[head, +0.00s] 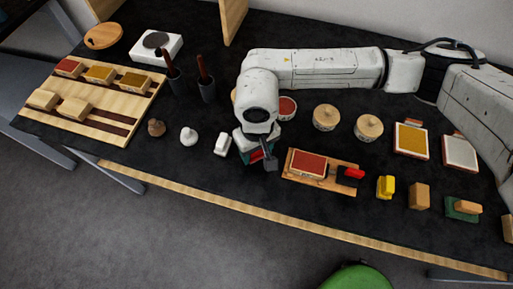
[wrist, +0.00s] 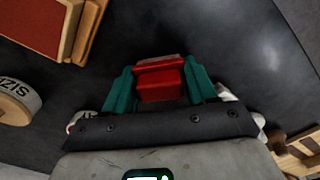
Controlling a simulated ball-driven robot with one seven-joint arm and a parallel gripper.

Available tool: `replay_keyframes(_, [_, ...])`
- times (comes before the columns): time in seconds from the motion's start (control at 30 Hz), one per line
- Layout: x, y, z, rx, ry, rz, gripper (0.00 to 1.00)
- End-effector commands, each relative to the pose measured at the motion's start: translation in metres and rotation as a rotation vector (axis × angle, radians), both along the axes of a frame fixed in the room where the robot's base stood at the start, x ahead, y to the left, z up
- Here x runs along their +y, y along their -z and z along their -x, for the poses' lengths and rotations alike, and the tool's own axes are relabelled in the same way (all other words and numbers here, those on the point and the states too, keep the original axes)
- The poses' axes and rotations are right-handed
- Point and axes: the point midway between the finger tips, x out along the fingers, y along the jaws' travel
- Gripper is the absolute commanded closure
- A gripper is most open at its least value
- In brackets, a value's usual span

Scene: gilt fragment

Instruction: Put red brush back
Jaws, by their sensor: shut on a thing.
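My gripper (head: 262,158) hangs over the black table, left of the wooden board. In the wrist view its green fingers (wrist: 160,90) are shut on a red block-like thing that looks like the red brush (wrist: 160,82). In the head view only a bit of red shows below the wrist; the rest is hidden by my gripper. I cannot tell whether its underside touches the table. The wooden board (head: 287,177) carries a red pad (head: 308,165). A small red-topped black piece (head: 352,174) is at its right end.
A white block (head: 222,144) and a white knob (head: 188,136) stand close left. A yellow piece (head: 386,187), a wooden block (head: 420,196) and a green-based block (head: 462,208) line the right front. Lidded round pots (head: 326,117) stand behind. A slatted rack (head: 125,125) is far left.

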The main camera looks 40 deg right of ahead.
Motion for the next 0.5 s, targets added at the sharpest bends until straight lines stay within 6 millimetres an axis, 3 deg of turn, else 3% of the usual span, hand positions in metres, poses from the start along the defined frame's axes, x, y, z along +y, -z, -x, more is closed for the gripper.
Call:
replay_keyframes(0.03, [0.0001,0.0027,0.0001,0.000,-0.001,0.000,0.72])
replay_keyframes(0.07, [0.0002,0.0023,0.0002,0.000,-0.001,0.000,0.43])
replay_keyframes(0.1, [0.0003,0.0013,0.0002,0.001,-0.001,0.000,0.39])
replay_keyframes(0.3, [0.0003,0.0011,0.0001,0.000,0.000,-0.001,0.20])
replay_keyframes(0.5, [0.0002,0.0010,0.0001,0.000,0.000,-0.001,0.18])
